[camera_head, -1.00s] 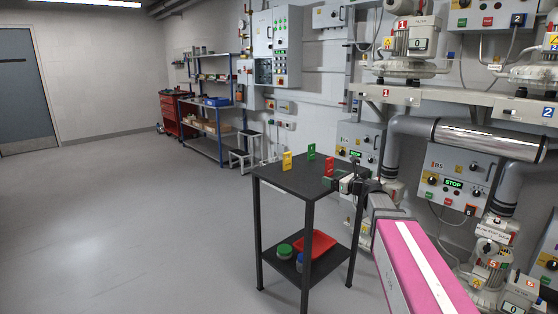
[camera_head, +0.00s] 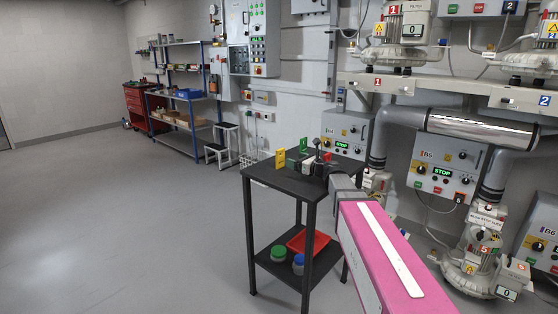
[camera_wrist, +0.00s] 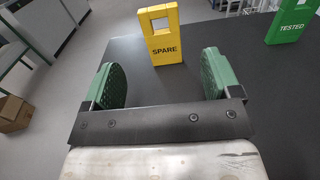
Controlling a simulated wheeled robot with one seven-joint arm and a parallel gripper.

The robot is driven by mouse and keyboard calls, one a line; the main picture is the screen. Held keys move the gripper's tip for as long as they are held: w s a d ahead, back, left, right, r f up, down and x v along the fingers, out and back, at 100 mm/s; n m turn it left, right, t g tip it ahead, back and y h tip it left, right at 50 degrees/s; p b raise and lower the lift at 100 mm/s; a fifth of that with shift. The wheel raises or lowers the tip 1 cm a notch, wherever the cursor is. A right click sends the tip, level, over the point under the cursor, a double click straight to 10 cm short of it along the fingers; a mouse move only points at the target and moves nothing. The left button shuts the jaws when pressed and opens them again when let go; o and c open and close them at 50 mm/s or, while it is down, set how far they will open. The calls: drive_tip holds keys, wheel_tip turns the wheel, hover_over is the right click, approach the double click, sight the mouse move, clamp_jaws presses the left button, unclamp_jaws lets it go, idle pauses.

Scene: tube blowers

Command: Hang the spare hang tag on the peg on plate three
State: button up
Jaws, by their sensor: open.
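The yellow spare hang tag (camera_wrist: 163,40), marked SPARE and with a square hole at its top, stands upright on the black table; the head view shows it at the table's back left (camera_head: 280,159). My gripper (camera_wrist: 160,82) is open in the wrist view, its two green pads spread apart with nothing between them. The tag stands ahead of the pads, between them in picture direction, apart from both. In the head view my gripper (camera_head: 318,162) is low over the tabletop, right of the yellow tag. Plate three and its peg cannot be made out.
A green tag (camera_wrist: 292,22) marked TESTED stands to the right; it also shows in the head view (camera_head: 304,146). A red tag is mostly hidden behind my gripper. The black table (camera_head: 270,179) has a lower shelf with a red tray (camera_head: 308,241) and round containers. Blowers line the right wall.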

sight(280, 158)
drive_tip(key=x, duration=0.8)
drive_tip(key=shift+r, duration=0.15)
drive_tip(key=shift+d, duration=0.1)
drive_tip(key=c, duration=1)
